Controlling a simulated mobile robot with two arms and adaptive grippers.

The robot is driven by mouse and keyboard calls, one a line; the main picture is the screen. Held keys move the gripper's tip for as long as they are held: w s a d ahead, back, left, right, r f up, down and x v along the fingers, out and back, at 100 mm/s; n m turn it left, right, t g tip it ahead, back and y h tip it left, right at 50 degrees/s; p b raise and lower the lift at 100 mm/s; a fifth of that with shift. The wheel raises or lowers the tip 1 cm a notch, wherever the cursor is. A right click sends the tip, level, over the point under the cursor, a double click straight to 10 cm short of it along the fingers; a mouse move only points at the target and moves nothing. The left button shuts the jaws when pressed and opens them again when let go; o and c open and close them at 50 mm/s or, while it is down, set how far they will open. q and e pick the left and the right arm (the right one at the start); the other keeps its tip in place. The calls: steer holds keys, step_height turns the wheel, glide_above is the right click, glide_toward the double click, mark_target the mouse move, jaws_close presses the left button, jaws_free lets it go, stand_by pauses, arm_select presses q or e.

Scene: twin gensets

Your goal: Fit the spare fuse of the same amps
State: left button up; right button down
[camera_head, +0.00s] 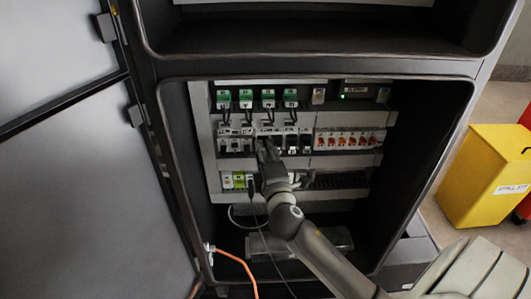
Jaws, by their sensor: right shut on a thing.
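My right gripper (267,153) reaches into the open cabinet from the lower right. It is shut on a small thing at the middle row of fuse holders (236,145). The thing is mostly hidden by the fingers, so I cannot tell whether it is a fuse or a part of a holder. The row has white and dark holders with small labels above. The fuse ratings are too small to read. No loose spare fuse can be made out. My left gripper is not in view.
Green-topped modules (246,97) line the upper rail. Orange-levered breakers (349,139) sit right of the fuse holders. The grey cabinet door (60,190) stands open at left. An orange cable (240,262) hangs at the bottom. A yellow bin (480,185) stands at right.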

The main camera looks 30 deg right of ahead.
steer(key=shift+w, duration=0.1)
steer(key=c, duration=1.3)
jaws_free()
steer(key=shift+o, duration=1)
steer(key=shift+w+d, duration=0.1)
steer(key=v, duration=1.2)
